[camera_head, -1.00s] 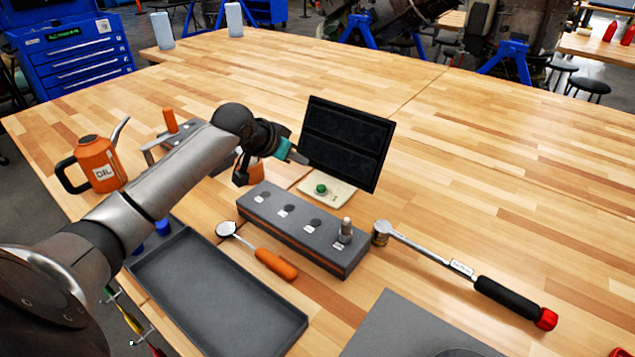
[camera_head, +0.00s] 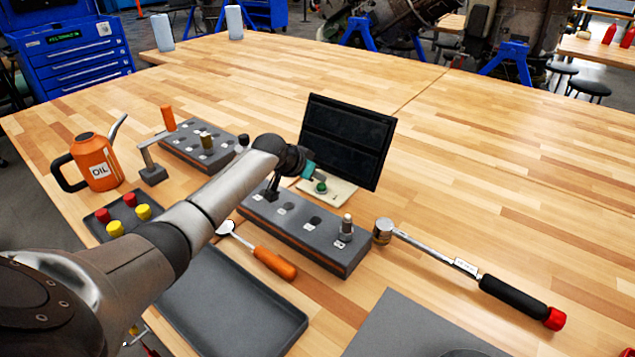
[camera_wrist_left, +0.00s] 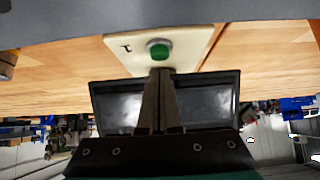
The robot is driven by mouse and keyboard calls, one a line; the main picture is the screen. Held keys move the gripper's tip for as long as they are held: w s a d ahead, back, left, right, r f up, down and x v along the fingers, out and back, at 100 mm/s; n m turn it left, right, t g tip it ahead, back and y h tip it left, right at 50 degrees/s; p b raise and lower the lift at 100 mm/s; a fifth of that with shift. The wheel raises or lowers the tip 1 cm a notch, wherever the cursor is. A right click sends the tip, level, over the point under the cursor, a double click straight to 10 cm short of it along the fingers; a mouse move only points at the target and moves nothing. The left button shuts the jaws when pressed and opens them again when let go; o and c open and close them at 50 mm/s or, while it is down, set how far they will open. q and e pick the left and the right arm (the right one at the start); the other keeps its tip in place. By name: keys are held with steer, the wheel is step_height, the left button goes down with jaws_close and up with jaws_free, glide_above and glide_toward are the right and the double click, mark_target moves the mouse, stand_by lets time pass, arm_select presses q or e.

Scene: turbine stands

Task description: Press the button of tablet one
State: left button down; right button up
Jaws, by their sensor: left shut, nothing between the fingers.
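Tablet one is a dark screen (camera_head: 346,143) standing on a cream base (camera_head: 339,192) with a green button (camera_head: 320,187). In the left wrist view the base (camera_wrist_left: 124,50) bears a "1", and the green button (camera_wrist_left: 158,51) sits just beyond the fingertips. The dark screen also shows there (camera_wrist_left: 212,101). My left gripper (camera_head: 317,179) is at the button, with its fingers shut and empty; its fingers also show in the left wrist view (camera_wrist_left: 160,73). Whether the tips touch the button I cannot tell. My right gripper is not in view.
A grey socket block (camera_head: 300,232) with one upright socket (camera_head: 347,226) lies in front of the tablet. A torque wrench (camera_head: 470,275) lies to the right. An orange oil can (camera_head: 97,163), a second block (camera_head: 190,148) and a grey tray (camera_head: 235,300) are on the left.

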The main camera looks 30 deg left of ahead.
mark_target(320, 188)
arm_select(q)
steer(key=shift+f, duration=0.6)
steer(key=shift+f+b, duration=0.35)
steer(key=shift+f, duration=0.5)
steer(key=shift+s+f, duration=0.2)
steer(key=shift+f, duration=0.1)
steer(key=shift+d, duration=0.1)
steer(key=shift+r+p, duration=0.15)
steer(key=shift+p, duration=0.15)
steer(key=r+p, duration=0.4)
steer(key=r, duration=0.1)
steer(key=shift+w+r+p, duration=0.1)
steer(key=shift+w+p, duration=0.15)
steer(key=shift+p, duration=0.05)
steer(key=p+v, duration=0.2)
steer(key=v, duration=0.7)
steer(key=shift+s+a+r, duration=0.2)
steer(key=shift+s+a, duration=0.05)
steer(key=shift+s, duration=0.05)
